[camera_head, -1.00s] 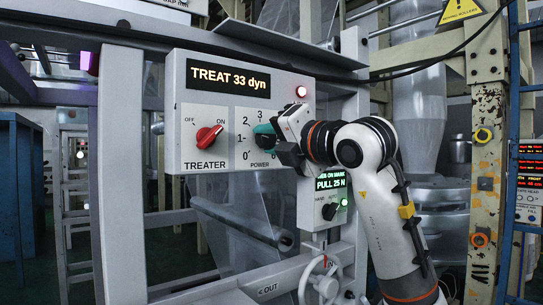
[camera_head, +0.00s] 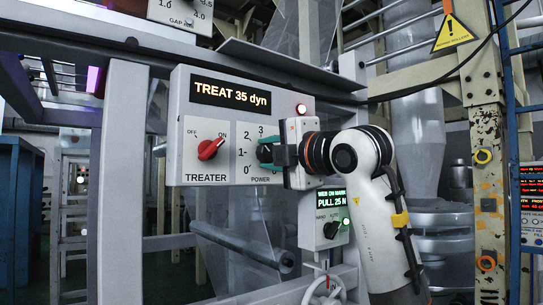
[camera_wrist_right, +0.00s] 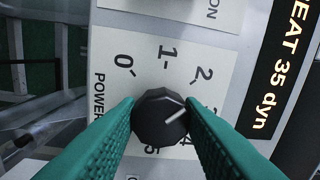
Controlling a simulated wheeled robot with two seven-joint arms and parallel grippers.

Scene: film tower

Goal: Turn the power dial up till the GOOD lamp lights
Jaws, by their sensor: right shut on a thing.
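The grey treater box (camera_head: 180,125) carries a display (camera_head: 231,94) reading TREAT 35 dyn. In the right wrist view the black power dial (camera_wrist_right: 158,118) sits between the green fingers of my right gripper (camera_head: 270,154), which are shut on it. Its white line points up and right, past the 2, towards the right finger, which hides part of the scale. A red lamp (camera_head: 301,109) is lit at the box's upper right. I cannot see a lit GOOD lamp. My left gripper is out of view.
The red treater switch (camera_head: 210,149) is left of the dial, turned towards ON. A lower box (camera_head: 325,235) reads WEB ON MARK, PULL 25 N, with a green lamp lit. A dark cable runs above my right arm. Yellow posts stand at the right.

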